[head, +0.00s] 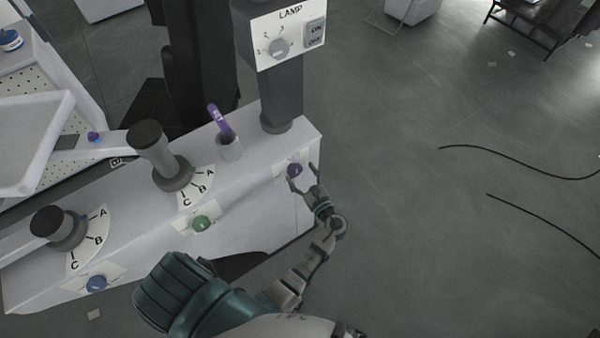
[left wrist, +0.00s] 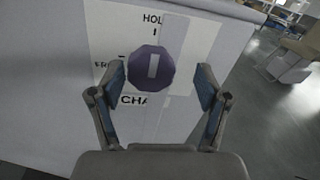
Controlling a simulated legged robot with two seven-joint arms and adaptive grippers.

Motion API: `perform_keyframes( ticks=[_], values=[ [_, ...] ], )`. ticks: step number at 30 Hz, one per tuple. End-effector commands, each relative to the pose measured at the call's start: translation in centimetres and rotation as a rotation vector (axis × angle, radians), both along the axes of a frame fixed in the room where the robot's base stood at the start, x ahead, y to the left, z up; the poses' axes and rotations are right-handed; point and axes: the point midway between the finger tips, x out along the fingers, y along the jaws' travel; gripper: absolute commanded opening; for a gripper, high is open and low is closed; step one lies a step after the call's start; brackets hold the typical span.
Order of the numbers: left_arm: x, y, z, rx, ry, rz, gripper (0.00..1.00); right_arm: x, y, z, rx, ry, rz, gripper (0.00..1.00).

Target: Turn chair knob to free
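The chair knob (head: 295,170) is a small purple knob on the front face of the white console, near its right end. In the left wrist view the knob (left wrist: 151,68) is purple and many-sided, with an upright white bar in line with the mark under "HOL…" above it. A partly hidden label to its left is hard to read, and "CHA…" (left wrist: 133,100) shows below. My left gripper (head: 303,180) is open in front of the knob. In the left wrist view its fingers (left wrist: 160,84) stand either side of the knob, with gaps. My right gripper is not in view.
The white console (head: 262,215) also carries a green knob (head: 202,223), a blue knob (head: 96,283) and two dark levers marked A, B, C. The lamp box (head: 288,35) stands on a post above. Open floor lies to the right, with dark cables (head: 520,162).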

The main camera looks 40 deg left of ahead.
Motion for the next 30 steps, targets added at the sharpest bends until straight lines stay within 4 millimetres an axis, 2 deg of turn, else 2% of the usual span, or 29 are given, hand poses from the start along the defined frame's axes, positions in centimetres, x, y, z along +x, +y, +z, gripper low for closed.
perform_keyframes(
  ticks=[1,3,6,23,30],
  values=[
    [-0.02,0.33,-0.11,-0.002,0.0,0.002,0.57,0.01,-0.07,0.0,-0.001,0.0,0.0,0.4],
    [0.0,0.62,-0.22,-0.006,0.0,0.0,0.4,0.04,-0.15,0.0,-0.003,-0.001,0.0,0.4],
    [0.07,0.96,-0.29,-0.009,-0.001,-0.001,0.19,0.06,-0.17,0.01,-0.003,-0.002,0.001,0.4],
    [-0.12,0.35,-0.26,-0.007,-0.008,0.003,0.2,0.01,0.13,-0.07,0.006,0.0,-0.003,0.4],
    [-0.22,0.19,-0.43,-0.042,-0.088,0.001,0.2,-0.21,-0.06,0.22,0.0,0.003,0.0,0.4]
  ],
)
